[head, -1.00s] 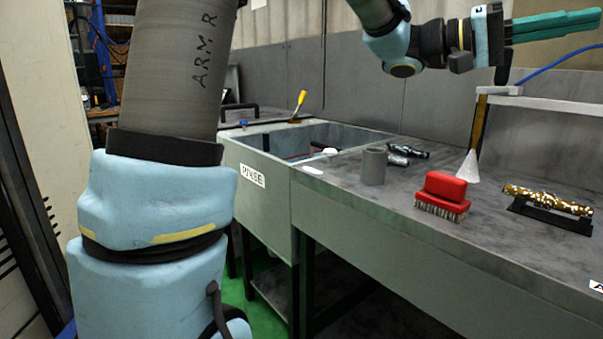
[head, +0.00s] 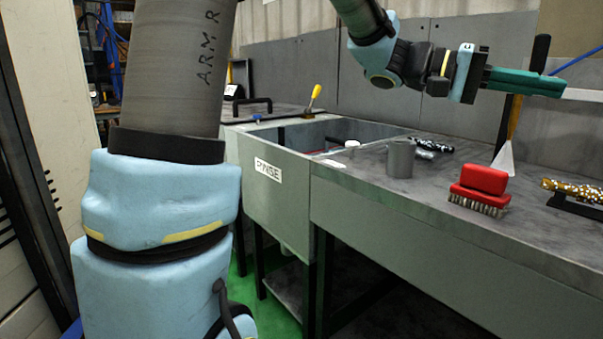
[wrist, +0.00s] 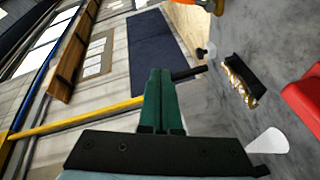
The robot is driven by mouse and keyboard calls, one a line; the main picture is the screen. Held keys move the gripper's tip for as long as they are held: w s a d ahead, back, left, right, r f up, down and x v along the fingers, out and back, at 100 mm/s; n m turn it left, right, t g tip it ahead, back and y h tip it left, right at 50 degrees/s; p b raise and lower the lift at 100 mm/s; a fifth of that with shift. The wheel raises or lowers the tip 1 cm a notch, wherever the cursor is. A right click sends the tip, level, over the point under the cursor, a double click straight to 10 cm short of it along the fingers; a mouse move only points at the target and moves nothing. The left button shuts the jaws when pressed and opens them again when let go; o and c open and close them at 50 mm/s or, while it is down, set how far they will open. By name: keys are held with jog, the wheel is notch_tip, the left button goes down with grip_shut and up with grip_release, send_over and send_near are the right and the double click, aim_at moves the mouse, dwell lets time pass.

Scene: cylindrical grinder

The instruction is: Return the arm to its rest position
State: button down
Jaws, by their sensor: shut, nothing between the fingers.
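My gripper (head: 527,81) is in the upper right of the head view, raised above the bench and pointing right. Its green fingers lie together with nothing between them. In the wrist view the shut fingers (wrist: 161,101) point up the picture, with no object at their tips. My arm reaches in from the top of the head view, its lower links filling the left side.
The grey bench (head: 430,200) bears a red brush (head: 482,186), a grey cup (head: 400,159), a scraper (head: 506,150) and a patterned shaft (head: 575,190) on a black stand. The rinse sink (head: 275,185) is left of them.

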jog(key=w+a+f+n+t+y+b, duration=0.25)
jog(key=a+f, duration=0.25)
jog(key=f, duration=0.4)
jog(key=w+a+f+n+t+y+b, duration=0.1)
jog(key=a+f+y+b, duration=0.3)
jog(key=f, duration=0.6)
jog(key=w+a+f+n+t+b, duration=0.2)
jog(key=a+f, duration=0.4)
jog(key=f, duration=0.3)
jog(key=w+a+f+n+t+y+b, duration=0.2)
jog(key=a+f+n+t+y+b, duration=0.5)
jog(key=a+f, duration=1.8)
notch_tip(320, 180, up, 33)
jog(key=a+m+g+p, duration=0.1)
jog(key=m+g+p, duration=0.1)
jog(key=p, duration=2.6)
jog(key=shift+a+r+m, duration=0.2)
jog(key=shift+a+m, duration=0.2)
jog(key=shift+m, duration=0.15)
